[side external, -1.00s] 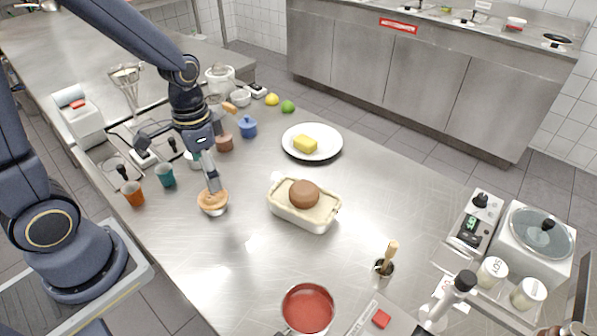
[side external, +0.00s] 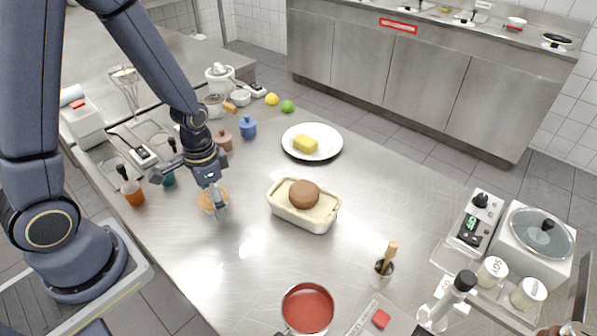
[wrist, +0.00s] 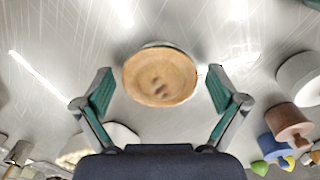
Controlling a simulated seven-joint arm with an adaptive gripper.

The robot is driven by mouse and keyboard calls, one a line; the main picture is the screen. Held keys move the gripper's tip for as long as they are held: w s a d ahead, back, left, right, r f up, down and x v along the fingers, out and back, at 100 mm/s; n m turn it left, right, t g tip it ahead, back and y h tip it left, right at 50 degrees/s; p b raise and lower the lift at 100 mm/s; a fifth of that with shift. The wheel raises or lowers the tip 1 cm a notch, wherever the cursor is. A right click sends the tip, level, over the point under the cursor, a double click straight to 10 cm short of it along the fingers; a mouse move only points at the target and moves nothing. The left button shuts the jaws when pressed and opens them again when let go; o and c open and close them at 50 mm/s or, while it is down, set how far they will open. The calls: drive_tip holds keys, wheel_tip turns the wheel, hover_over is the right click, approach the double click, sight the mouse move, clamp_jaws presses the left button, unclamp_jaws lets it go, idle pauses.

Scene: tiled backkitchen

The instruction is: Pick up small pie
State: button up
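The small pie (side external: 207,201) has a golden-brown crust and sits on the steel table, left of the cream loaf dish. In the wrist view the pie (wrist: 160,77) lies between and slightly ahead of my gripper's two green-padded fingers, with a gap on each side. Small dark marks show in the middle of its top. My gripper (wrist: 160,92) is open and empty. In the side view my gripper (side external: 216,204) is over the pie and partly hides it. I cannot tell its exact height above the table there.
A cream loaf dish (side external: 288,213) holding a brown round item stands right of the pie. An orange cup (side external: 133,194) and a teal cup (side external: 168,179) stand to its left. A blue pot (side external: 248,127) and a white plate (side external: 326,152) are farther back.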

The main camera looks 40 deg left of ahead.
drive_tip(key=c, duration=0.5)
drive_tip(key=shift+o, duration=0.2)
drive_tip(key=shift+r, duration=0.1)
